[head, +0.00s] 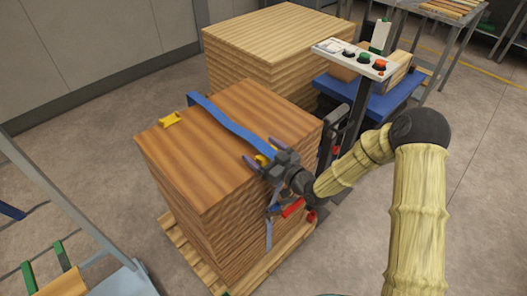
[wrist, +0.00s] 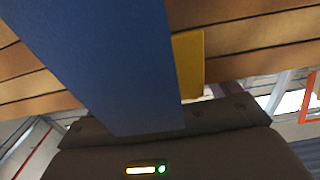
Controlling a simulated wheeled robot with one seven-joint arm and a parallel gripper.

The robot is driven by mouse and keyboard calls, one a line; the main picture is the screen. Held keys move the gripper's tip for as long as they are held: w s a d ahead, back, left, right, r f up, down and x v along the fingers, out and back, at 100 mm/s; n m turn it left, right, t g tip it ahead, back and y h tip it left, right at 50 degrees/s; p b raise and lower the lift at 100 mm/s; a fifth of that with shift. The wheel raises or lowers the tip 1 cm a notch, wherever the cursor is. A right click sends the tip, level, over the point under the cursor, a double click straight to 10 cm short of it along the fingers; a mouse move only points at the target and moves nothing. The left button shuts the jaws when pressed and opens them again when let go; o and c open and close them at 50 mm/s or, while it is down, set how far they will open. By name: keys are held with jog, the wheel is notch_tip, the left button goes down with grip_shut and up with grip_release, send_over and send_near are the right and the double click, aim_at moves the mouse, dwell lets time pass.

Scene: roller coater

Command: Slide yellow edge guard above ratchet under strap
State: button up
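A brown board stack (head: 190,170) has a blue strap (head: 235,125) across its top. One yellow edge guard (head: 170,119) sits on the far left top edge, apart from the strap. Another yellow edge guard (head: 267,152) is at the near right top edge, by the strap's end. My gripper (head: 262,155) is at this edge, its fingers spread on either side of that guard; contact is unclear. In the wrist view the strap (wrist: 100,60) covers much of the picture, and the guard (wrist: 188,65) shows partly beside it. The ratchet, with a red handle (head: 292,207), hangs below my gripper, partly hidden.
The stack stands on a wooden pallet (head: 195,258). A lighter board stack (head: 270,45) is behind it. A control panel (head: 355,58) on a post and a blue table (head: 370,97) stand at the right. Open floor lies left of the stack.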

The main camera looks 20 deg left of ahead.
jog(key=shift+d, duration=0.1)
jog(key=b+v, duration=0.1)
jog(key=v, duration=1.6)
jog(key=shift+b, duration=0.35)
jog(key=w+d+f+m+h, duration=0.1)
jog(key=w+d+m+h, duration=0.1)
jog(key=d+h, duration=0.45)
jog(key=w+d+f+m+h, duration=0.1)
jog(key=d+f+m+h, duration=0.15)
jog(key=d+h, duration=0.4)
jog(key=s+d+r+m+g+h, duration=0.3)
jog(key=s+d+r+m+h, duration=0.15)
jog(key=s+d+m, duration=0.35)
jog(key=s+d+r+p, duration=0.1)
jog(key=r+p, duration=0.6)
jog(key=r, duration=0.1)
jog(key=s+d+r+g+p, duration=0.1)
jog(key=s+r+p, duration=0.1)
jog(key=r+p, duration=0.5)
notch_tip(320, 180, up, 2)
jog(key=shift+s+r+m+y, duration=0.2)
jog(key=shift+s+m+y, duration=0.1)
jog(key=shift+m+y, duration=0.15)
